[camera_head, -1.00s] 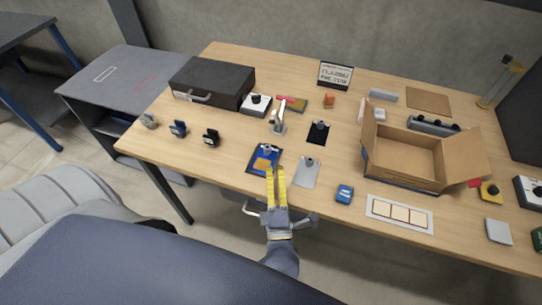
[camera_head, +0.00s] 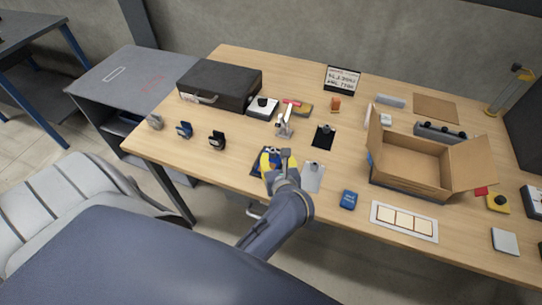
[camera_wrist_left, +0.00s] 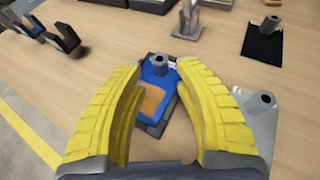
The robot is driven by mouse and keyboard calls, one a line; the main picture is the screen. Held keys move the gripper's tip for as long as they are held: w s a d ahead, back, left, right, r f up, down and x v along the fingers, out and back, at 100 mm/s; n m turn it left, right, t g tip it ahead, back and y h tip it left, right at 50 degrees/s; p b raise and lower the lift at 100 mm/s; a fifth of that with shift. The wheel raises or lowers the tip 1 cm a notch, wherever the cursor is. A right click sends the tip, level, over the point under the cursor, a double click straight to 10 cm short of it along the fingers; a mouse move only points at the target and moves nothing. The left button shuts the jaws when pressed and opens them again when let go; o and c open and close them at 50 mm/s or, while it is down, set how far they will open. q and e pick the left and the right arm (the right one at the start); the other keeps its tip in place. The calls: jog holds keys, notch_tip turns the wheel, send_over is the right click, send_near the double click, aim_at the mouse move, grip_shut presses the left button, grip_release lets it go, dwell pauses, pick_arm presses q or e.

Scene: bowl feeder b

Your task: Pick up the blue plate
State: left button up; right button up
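The blue plate (camera_wrist_left: 158,78) has a grey knob (camera_wrist_left: 160,62) at its far end and an orange-tan patch on its face. It lies on a dark base (camera_wrist_left: 152,131) on the table. My left gripper (camera_wrist_left: 158,68) is open, with its two yellow fingers on either side of the plate in the left wrist view. I cannot tell whether they touch it. In the head view the gripper (camera_head: 276,161) is over the plate and hides most of it. My right gripper is not in view.
A grey plate with a knob (camera_head: 312,178) lies just right of my gripper, and a black one (camera_head: 324,136) lies farther back. A metal stand (camera_head: 285,122) is behind. An open cardboard box (camera_head: 410,165) stands to the right. Small dark holders (camera_head: 217,141) sit left.

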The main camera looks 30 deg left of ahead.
aim_at(273, 151)
pick_arm(q)
jog(key=shift+x, duration=2.8)
jog(key=shift+c, duration=0.3)
grip_shut()
